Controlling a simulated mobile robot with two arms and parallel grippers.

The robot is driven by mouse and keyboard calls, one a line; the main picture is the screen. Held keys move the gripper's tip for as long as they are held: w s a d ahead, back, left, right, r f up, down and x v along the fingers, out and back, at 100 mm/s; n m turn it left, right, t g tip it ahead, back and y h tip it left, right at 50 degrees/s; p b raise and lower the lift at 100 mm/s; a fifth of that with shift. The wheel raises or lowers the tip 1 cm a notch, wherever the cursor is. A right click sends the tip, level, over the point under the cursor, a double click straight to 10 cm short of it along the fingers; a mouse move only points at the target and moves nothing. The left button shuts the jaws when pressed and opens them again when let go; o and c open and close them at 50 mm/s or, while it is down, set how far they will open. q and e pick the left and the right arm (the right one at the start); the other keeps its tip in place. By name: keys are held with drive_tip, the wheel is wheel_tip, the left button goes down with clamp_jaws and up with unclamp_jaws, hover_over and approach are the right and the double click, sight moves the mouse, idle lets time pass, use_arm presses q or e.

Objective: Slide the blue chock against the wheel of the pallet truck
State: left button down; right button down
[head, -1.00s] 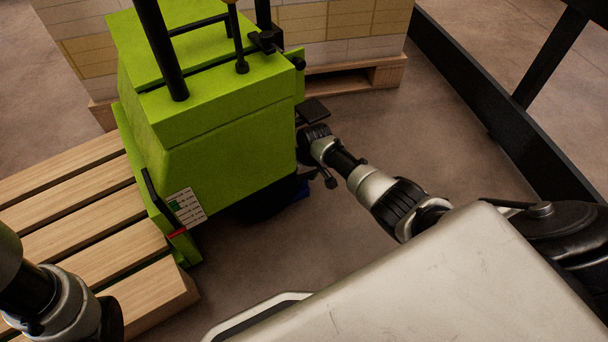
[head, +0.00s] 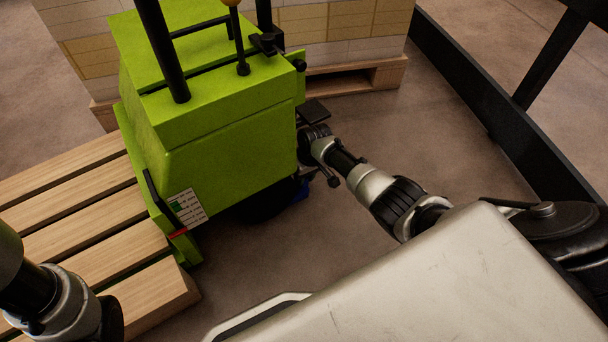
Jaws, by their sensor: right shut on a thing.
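The green pallet truck (head: 225,150) stands in the middle of the view, and its dark wheel (head: 265,203) shows low beneath the body. A small part of the blue chock (head: 300,192) shows on the floor beside the wheel. I cannot tell whether chock and wheel touch. My right gripper (head: 308,178) reaches in from the right, low at the truck's side, and is shut on the chock; its fingers are mostly hidden. My left arm shows at the lower left, over the wooden pallet, but its fingertips are out of view.
An empty wooden pallet (head: 80,205) lies left of the truck. A pallet (head: 385,77) of stacked reams (head: 345,30) stands behind it. A black rail (head: 480,100) runs along the right. Bare floor (head: 430,135) lies between the truck and the rail.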

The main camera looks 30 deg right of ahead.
idle(0.4)
drive_tip(key=shift+s+a, duration=0.1)
drive_tip(key=shift+a, duration=0.15)
drive_tip(key=shift+a, duration=0.25)
drive_tip(key=c, duration=0.8)
unclamp_jaws()
drive_tip(key=shift+a, duration=0.15)
